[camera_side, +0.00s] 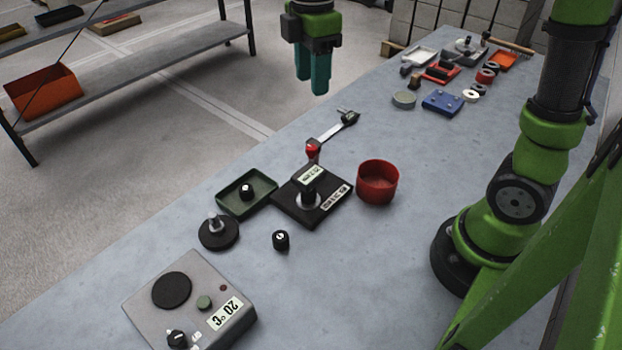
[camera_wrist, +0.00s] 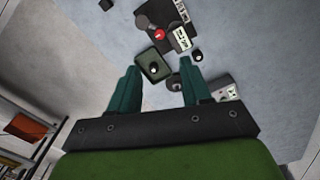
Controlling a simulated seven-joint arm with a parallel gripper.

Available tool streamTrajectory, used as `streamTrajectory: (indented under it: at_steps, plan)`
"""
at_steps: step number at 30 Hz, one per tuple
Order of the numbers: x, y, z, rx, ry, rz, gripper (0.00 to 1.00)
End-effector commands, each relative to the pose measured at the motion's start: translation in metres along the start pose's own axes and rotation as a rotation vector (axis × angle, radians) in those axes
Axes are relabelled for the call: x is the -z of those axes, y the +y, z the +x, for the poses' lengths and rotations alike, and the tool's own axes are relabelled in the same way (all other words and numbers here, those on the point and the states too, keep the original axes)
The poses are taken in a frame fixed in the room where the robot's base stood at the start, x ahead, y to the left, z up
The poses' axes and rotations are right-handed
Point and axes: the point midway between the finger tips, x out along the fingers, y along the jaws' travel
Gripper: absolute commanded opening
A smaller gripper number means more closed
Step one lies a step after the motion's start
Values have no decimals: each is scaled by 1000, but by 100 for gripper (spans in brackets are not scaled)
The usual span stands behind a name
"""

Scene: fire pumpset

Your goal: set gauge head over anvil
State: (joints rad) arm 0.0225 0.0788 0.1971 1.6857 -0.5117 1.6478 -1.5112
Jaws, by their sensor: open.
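A bench gauge with a black square base plate (camera_side: 290,207) stands mid-table in the side view. Its gauge head, a dark block with a pale display (camera_side: 312,174), appears above a round silver anvil (camera_side: 306,202); the exact alignment and gap cannot be told. A red knob (camera_side: 313,149) stands at its back. In the wrist view the red knob (camera_wrist: 159,34) and display (camera_wrist: 181,40) show near the top. My gripper (camera_side: 313,88) is open and empty, high above the table's far-left edge, behind the gauge and apart from it. Its fingers also show in the wrist view (camera_wrist: 160,80).
Beside the gauge are a green tray (camera_side: 262,206) with a small dark knob, a red cup (camera_side: 377,183), a black disc (camera_side: 219,236) and a loose black knob (camera_side: 281,240). A grey box reading 20 °C (camera_side: 207,302) stands at front left. Several parts crowd the back right.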

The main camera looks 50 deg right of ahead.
Motion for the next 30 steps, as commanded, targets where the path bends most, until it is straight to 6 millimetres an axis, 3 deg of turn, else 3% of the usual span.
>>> streamTrajectory:
  at_steps: [6,20,25,30]
  plan:
    - [0,0,-20,0,0,-1,48]
    - [0,2,-22,-10,2,52,48]
    - [-1,1,-4,-45,44,329,48]
    - [-19,-26,6,-110,195,783,48]
